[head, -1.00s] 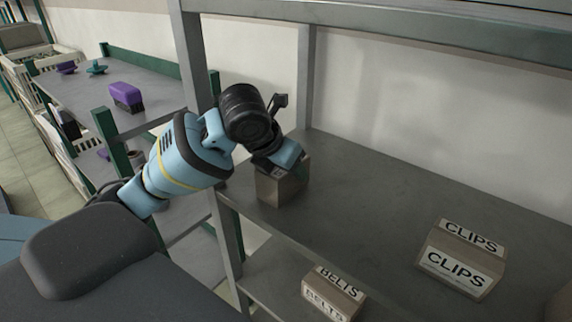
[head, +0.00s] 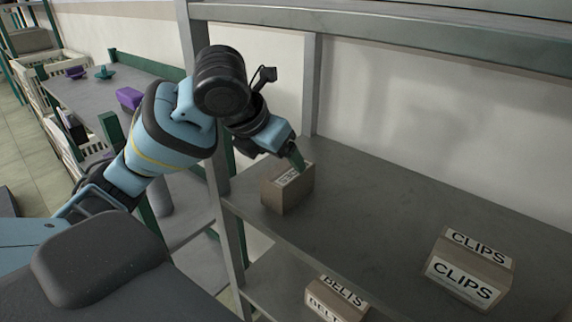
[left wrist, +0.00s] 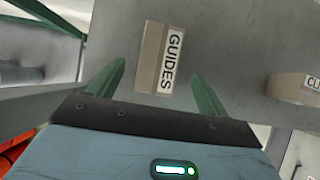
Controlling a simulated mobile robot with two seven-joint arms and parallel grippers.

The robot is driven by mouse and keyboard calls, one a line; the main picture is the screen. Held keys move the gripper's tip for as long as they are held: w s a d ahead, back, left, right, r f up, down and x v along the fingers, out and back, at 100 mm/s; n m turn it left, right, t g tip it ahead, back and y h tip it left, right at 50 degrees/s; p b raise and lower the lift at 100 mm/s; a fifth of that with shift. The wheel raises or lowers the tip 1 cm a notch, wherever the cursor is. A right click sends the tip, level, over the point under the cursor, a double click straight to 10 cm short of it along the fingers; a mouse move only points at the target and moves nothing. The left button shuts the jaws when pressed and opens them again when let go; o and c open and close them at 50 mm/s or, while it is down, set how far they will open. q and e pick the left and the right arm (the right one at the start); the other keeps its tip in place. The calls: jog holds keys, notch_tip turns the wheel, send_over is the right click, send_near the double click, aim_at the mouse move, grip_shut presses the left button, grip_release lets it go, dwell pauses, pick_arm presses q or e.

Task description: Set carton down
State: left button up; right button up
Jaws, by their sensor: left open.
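The carton (head: 287,192) is a small brown box with a white label. It stands upright on the grey metal shelf (head: 365,190), near the shelf's left end. In the left wrist view the carton (left wrist: 150,62) shows the label GUIDES and lies ahead of the fingertips, between their lines. My left gripper (head: 298,160) is just above the carton in the head view. Its two green fingers (left wrist: 158,80) are spread apart with nothing held between them. My right gripper is in neither view.
A CLIPS carton (head: 468,268) stands on the same shelf to the right. A BELTS carton (head: 335,297) sits on the lower shelf. A grey post (head: 222,180) rises at the shelf's left front corner. The shelf's middle is clear.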

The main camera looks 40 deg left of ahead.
pick_arm(q)
jog(key=shift+v, duration=1.75)
